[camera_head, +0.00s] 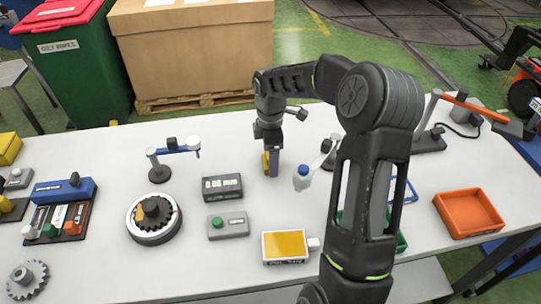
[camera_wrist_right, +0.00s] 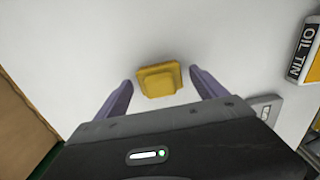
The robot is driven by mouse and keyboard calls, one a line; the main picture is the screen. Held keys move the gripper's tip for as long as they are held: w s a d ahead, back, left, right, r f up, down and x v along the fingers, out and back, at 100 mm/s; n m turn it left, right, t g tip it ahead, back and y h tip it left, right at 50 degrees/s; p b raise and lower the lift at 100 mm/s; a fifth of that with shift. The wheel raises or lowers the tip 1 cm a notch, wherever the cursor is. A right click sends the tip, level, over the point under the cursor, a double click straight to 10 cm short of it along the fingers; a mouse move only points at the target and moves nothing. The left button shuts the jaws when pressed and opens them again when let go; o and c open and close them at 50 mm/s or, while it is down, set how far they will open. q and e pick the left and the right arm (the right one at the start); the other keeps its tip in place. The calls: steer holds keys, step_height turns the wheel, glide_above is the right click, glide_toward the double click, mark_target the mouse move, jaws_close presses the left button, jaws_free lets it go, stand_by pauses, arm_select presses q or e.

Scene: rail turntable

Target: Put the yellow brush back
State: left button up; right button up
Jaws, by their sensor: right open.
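A yellow block-like thing, which I take to be the yellow brush (camera_head: 265,164), is on the white table near the back edge, partly hidden by my right gripper (camera_head: 273,160). In the right wrist view the yellow brush (camera_wrist_right: 158,80) lies between the two spread fingers of my right gripper (camera_wrist_right: 161,83), with gaps on both sides. The right gripper is open and points down over it. My left gripper is in neither view. I cannot tell which holder or spot belongs to the brush.
A dark block marked 0.05 mm (camera_head: 222,187), a grey button box (camera_head: 228,225) and a round turntable (camera_head: 154,218) stand left of the gripper. A blue-capped bottle (camera_head: 302,178) stands close on its right. An orange tray (camera_head: 469,212) is far right. A cardboard box (camera_head: 195,50) stands behind the table.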

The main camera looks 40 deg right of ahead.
step_height(320, 180, up, 12)
steer(key=b, duration=0.1)
steer(key=shift+r, duration=0.2)
